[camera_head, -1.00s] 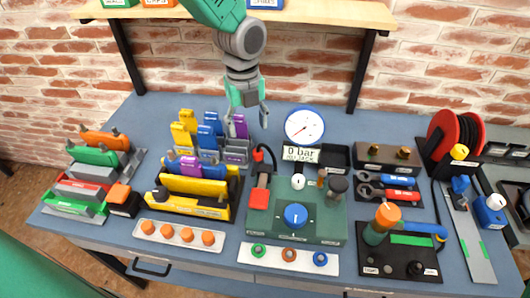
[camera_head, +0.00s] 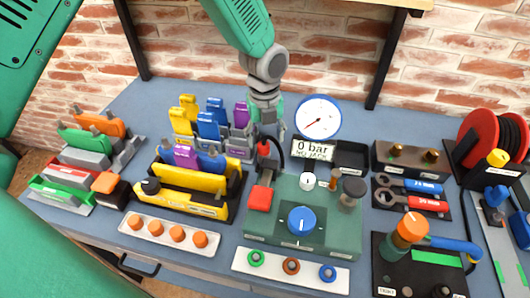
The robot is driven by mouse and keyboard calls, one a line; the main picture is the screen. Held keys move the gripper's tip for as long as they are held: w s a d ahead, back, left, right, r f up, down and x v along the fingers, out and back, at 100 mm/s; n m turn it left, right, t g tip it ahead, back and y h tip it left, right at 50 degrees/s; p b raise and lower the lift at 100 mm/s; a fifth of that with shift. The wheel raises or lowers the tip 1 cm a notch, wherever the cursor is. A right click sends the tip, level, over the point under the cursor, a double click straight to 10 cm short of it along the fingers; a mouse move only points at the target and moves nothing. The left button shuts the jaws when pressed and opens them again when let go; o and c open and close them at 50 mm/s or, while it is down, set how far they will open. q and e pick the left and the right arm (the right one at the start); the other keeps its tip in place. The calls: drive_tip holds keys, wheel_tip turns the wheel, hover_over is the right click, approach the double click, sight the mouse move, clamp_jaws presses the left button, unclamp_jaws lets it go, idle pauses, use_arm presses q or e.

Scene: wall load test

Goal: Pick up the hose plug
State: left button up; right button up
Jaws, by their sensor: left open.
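The hose plug looks like the small red-and-black piece (camera_head: 263,149) at the end of a short black hose (camera_head: 277,146), standing at the back left of the green test block (camera_head: 330,222). My left gripper (camera_head: 266,130) hangs pointing down just above and behind this piece, with its fingers apart and nothing seen between them. Its fingertips come close to the plug and hose; I cannot tell whether they touch. My right gripper is not in view.
A round gauge (camera_head: 318,117) and a "0 bar" display (camera_head: 313,150) stand right of the gripper. Upright yellow, blue and purple pieces (camera_head: 208,125) stand close on its left. A red block (camera_head: 260,198) and blue knob (camera_head: 301,221) lie in front. Open blue bench (camera_head: 135,108) lies at back left.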

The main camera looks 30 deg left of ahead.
sight(264, 155)
use_arm(q)
wheel_tip(264, 155, down, 2)
drive_tip(key=shift+w, duration=0.15)
drive_tip(key=shift+a+f, duration=0.15)
drive_tip(key=shift+f, duration=1.2)
drive_tip(key=shift+a+f, duration=0.15)
drive_tip(key=shift+f, duration=1.15)
clamp_jaws()
